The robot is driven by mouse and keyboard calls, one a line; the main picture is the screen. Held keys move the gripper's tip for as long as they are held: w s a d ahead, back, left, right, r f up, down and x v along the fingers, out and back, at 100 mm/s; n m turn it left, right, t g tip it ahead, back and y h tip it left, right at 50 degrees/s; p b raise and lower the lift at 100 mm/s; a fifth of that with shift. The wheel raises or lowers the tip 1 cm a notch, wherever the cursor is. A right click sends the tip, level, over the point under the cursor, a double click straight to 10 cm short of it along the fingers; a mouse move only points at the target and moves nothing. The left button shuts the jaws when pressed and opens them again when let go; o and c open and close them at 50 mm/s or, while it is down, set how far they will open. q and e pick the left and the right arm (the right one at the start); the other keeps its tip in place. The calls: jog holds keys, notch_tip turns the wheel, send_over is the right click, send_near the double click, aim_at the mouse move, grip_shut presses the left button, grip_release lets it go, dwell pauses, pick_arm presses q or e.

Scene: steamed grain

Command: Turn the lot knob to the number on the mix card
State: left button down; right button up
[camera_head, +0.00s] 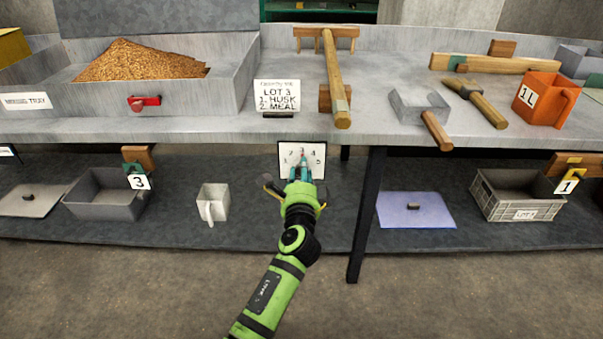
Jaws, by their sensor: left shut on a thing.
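The mix card (278,96) stands on the bench edge and reads "LOT 3, 1. HUSK, 2. MEAL". Below it, a white dial plate (318,150) with small numbers hangs under the bench's front edge. My left gripper (302,170) is in front of this plate, its blue-grey fingers shut on the lot knob. The fingers hide most of the knob. A small red mark shows just above the fingertips, near the top of the dial, but I cannot tell exactly which number it points at. My right gripper is not in view.
A grey tray (225,93) of brown grain stands on the bench at left. Bins and lids fill the lower shelf. A dark table leg (368,215) stands right of my arm.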

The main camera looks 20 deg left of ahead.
pick_arm(q)
jog(key=shift+d, duration=0.25)
jog(key=c, duration=0.9)
grip_release()
jog(key=v, duration=1.2)
jog(key=shift+a, duration=0.1)
